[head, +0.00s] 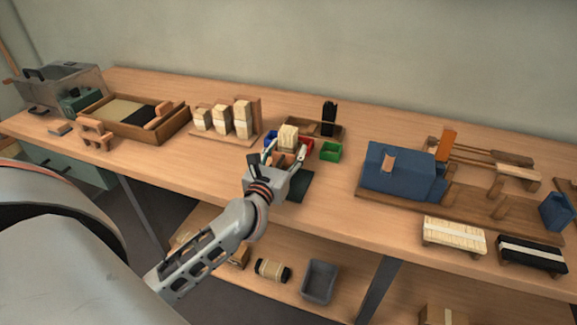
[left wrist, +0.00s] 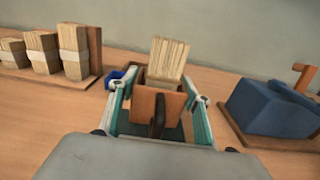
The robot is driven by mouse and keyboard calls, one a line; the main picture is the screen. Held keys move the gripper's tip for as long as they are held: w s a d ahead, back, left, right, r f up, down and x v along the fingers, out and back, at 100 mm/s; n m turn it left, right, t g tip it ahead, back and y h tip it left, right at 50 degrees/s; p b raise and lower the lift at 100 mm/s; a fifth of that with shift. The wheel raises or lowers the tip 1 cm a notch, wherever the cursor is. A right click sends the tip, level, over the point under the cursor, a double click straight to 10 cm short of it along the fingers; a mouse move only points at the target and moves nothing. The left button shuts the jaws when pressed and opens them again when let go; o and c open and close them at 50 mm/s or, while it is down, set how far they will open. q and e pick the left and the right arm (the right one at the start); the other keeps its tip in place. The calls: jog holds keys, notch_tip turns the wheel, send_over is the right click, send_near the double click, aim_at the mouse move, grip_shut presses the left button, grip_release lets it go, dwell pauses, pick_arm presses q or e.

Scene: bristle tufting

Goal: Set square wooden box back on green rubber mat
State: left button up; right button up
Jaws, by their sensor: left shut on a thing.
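The square wooden box (left wrist: 143,105) is between the teal-lined fingers of my left gripper (left wrist: 160,108), which is shut on it. A pale bundle of bristles (left wrist: 168,58) stands up out of the box. In the head view the box is mostly hidden by my left gripper (head: 284,165), and the bundle (head: 288,136) shows above it. The dark green rubber mat (head: 298,187) lies on the bench under and beside the gripper. I cannot tell whether the box touches the mat. My right gripper is in neither view.
Small blue, red (head: 307,147) and green (head: 330,152) bins stand close behind and right of the box. A rack of bristle bundles (head: 222,122) is to the left. A blue machine (head: 400,174) is to the right. Bare bench lies left of the gripper.

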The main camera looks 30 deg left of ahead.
aim_at(287, 163)
pick_arm(q)
jog(key=shift+f, duration=0.3)
notch_tip(287, 163, down, 4)
jog(key=shift+r+b, duration=0.1)
jog(key=shift+b, duration=0.7)
jog(key=shift+r, duration=0.1)
jog(key=shift+f, duration=0.3)
jog(key=o, duration=1.2)
jog(key=shift+r, duration=0.1)
